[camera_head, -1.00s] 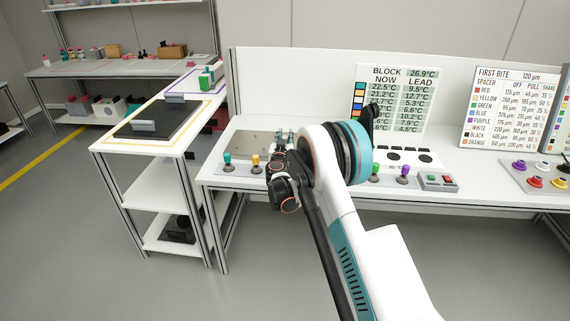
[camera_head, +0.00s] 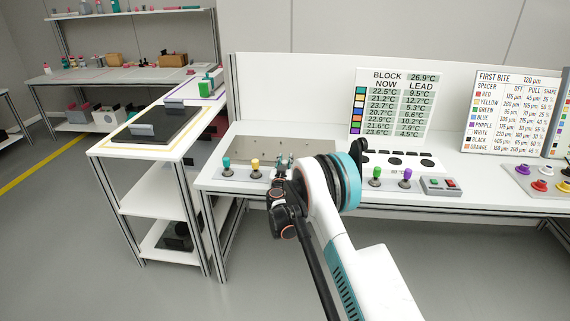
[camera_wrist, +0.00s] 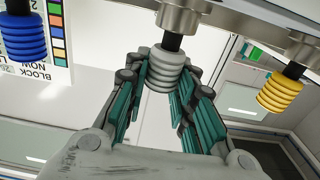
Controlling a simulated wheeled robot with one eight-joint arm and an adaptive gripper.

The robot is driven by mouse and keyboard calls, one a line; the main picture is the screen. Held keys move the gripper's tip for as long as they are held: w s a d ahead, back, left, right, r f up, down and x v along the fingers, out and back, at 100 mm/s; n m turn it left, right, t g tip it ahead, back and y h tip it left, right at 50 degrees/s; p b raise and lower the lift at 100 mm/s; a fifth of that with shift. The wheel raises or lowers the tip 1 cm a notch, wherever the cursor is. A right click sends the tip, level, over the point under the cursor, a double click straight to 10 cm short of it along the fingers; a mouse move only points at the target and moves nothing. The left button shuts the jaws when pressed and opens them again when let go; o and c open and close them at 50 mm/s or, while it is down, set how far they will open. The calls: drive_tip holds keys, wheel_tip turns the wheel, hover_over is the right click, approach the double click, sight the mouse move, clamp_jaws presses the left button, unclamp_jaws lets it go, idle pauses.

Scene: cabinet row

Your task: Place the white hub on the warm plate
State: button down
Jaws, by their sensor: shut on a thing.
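The white hub (camera_wrist: 165,72) is a pale ribbed cylinder with a dark neck, under a round metal part in the upside-down wrist view. My gripper (camera_wrist: 165,90) has its teal-padded fingers on both sides of it and is shut on it. The hub is still at its metal stand. In the head view my gripper (camera_head: 283,164) is at the bench row, right of the yellow hub (camera_head: 255,165); the white hub is hard to make out there. A dark flat plate (camera_head: 178,122) with a grey block lies on the left table; I cannot tell if it is the warm plate.
A teal hub (camera_head: 226,162) stands left of the yellow one; green (camera_head: 376,175) and purple (camera_head: 405,177) hubs stand right of my arm. In the wrist view a blue hub (camera_wrist: 24,38) and a yellow hub (camera_wrist: 280,92) flank the fingers. A temperature board (camera_head: 393,103) stands behind.

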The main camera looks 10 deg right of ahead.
drive_tip(key=shift+f, duration=0.1)
drive_tip(key=c, duration=1.3)
unclamp_jaws()
drive_tip(key=shift+c, duration=0.2)
drive_tip(key=shift+f, duration=0.1)
